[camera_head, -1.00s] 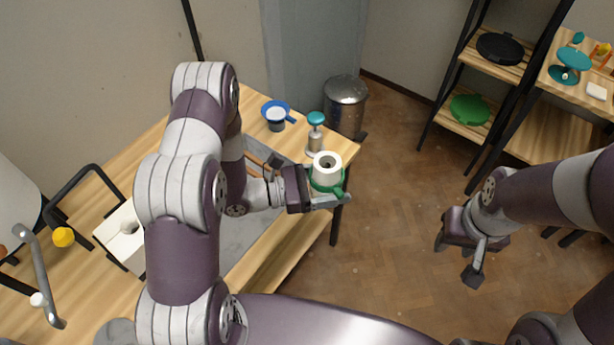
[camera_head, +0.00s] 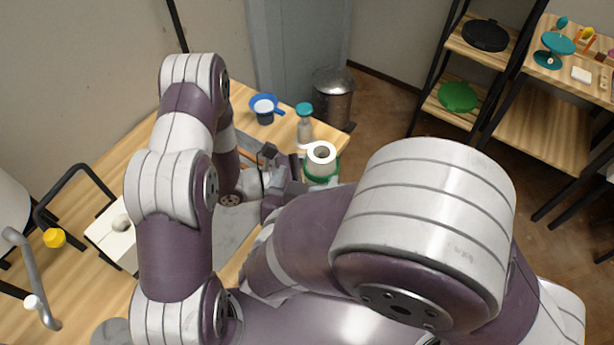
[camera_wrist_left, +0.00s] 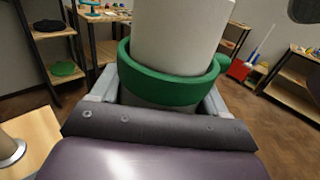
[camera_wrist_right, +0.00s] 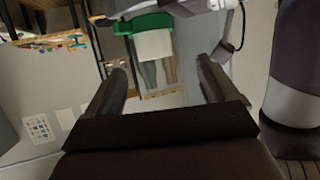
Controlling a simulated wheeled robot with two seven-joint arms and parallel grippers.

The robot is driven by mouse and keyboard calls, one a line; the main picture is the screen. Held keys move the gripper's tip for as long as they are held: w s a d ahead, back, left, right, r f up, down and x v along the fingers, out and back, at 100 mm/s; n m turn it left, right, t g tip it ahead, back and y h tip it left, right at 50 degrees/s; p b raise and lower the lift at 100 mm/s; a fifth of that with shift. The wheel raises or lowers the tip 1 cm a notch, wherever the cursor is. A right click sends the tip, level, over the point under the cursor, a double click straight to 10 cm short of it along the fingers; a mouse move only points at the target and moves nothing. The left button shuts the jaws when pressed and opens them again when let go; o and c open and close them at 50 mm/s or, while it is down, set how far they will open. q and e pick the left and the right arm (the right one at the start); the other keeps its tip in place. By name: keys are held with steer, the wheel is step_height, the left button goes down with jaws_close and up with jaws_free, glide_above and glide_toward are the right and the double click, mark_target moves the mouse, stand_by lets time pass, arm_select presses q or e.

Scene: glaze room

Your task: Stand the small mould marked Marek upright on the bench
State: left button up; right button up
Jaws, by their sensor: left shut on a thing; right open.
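The small mould (camera_head: 320,155) is a white cylinder with a hole in its top and a green band (camera_head: 322,174) around it. My left gripper (camera_wrist_left: 165,88) is shut on it at the band, and the white body rises above the band in the left wrist view. It is held in the air by the bench's end, its open end up in the head view. No name mark is readable. My right gripper (camera_wrist_right: 163,75) is open and empty. In the right wrist view the mould (camera_wrist_right: 154,45) shows beyond its fingers, apart from them.
On the wooden bench (camera_head: 158,122) stand a teal-topped bottle (camera_head: 304,125), a blue strainer-like item (camera_head: 264,108) and a yellow item (camera_head: 54,238). A metal bin (camera_head: 333,95) stands behind. Shelves (camera_head: 540,125) are at the right. My right arm hides much of the bench front.

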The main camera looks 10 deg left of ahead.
mark_target(317, 150)
arm_select(q)
steer(key=shift+w, duration=0.1)
arm_select(e)
steer(key=x, duration=1.2)
steer(key=shift+s+d+f, duration=0.1)
steer(key=shift+d, duration=0.05)
steer(key=c, duration=1.3)
arm_select(q)
steer(key=o, duration=1.3)
steer(key=shift+d, duration=0.1)
arm_select(e)
steer(key=shift+o, duration=0.2)
steer(key=shift+a, duration=0.2)
